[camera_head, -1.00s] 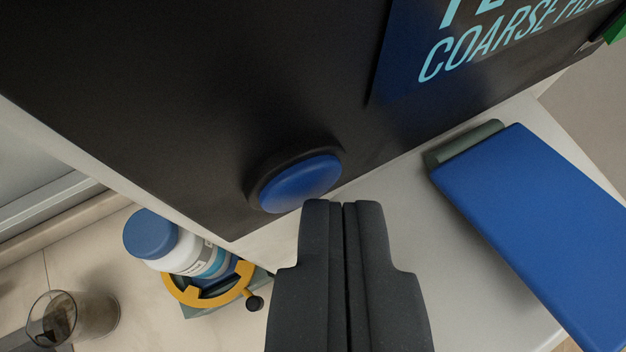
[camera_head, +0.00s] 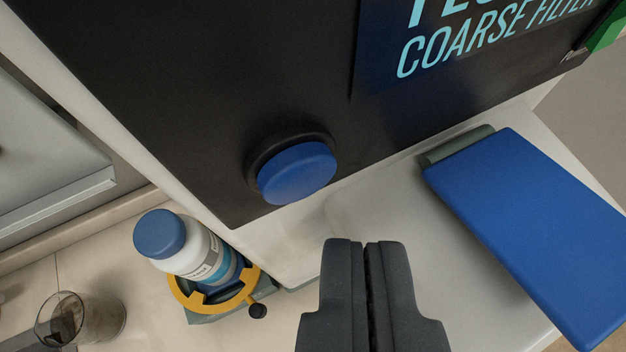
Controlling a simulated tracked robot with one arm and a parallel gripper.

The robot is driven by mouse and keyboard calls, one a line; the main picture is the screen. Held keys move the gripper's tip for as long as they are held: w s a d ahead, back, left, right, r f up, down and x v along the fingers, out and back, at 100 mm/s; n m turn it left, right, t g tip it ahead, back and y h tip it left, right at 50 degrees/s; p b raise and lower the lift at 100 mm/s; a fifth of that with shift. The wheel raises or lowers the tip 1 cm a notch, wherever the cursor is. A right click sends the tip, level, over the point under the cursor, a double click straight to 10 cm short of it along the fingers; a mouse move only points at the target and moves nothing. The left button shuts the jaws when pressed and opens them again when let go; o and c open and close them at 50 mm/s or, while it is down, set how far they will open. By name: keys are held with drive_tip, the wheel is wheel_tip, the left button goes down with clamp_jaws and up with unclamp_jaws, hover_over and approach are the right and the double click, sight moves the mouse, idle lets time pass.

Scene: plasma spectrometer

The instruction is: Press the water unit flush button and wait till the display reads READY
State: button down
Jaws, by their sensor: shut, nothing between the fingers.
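The blue round flush button (camera_head: 297,174) sits in a black collar on the dark front panel (camera_head: 220,75) of the unit, and it stands out from the panel. The display (camera_head: 470,40) at the upper right is partly cut off; its lower line reads "COARSE FILTER" and the line above is cropped. My gripper (camera_head: 365,243) is shut and empty, below and to the right of the button, with a visible gap between the fingertips and the button.
A blue slab-like handle or lid (camera_head: 535,235) juts out at the right. A white bottle with a blue cap (camera_head: 185,245) stands in a yellow ring holder (camera_head: 215,300) at lower left, beside a glass beaker (camera_head: 80,318). A green part (camera_head: 606,32) shows at the upper right edge.

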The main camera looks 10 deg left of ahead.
drive_tip(key=s, duration=0.1)
drive_tip(key=s+d+b, duration=0.1)
drive_tip(key=s+d, duration=0.1)
drive_tip(key=s, duration=0.1)
drive_tip(key=shift+d+b, duration=0.25)
drive_tip(key=shift+b, duration=0.15)
idle(0.7)
drive_tip(key=s+d+r+t+b, duration=0.2)
drive_tip(key=s+d+r+b, duration=0.1)
drive_tip(key=s+d+r, duration=0.6)
drive_tip(key=s+d+r+t+b, duration=0.2)
drive_tip(key=s+d+r, duration=0.8)
drive_tip(key=r, duration=0.6)
drive_tip(key=shift+s+d+m+t+h+b, duration=0.2)
drive_tip(key=shift+s+m+t+h+b, duration=0.1)
drive_tip(key=shift+s+m+b, duration=0.1)
idle(3.2)
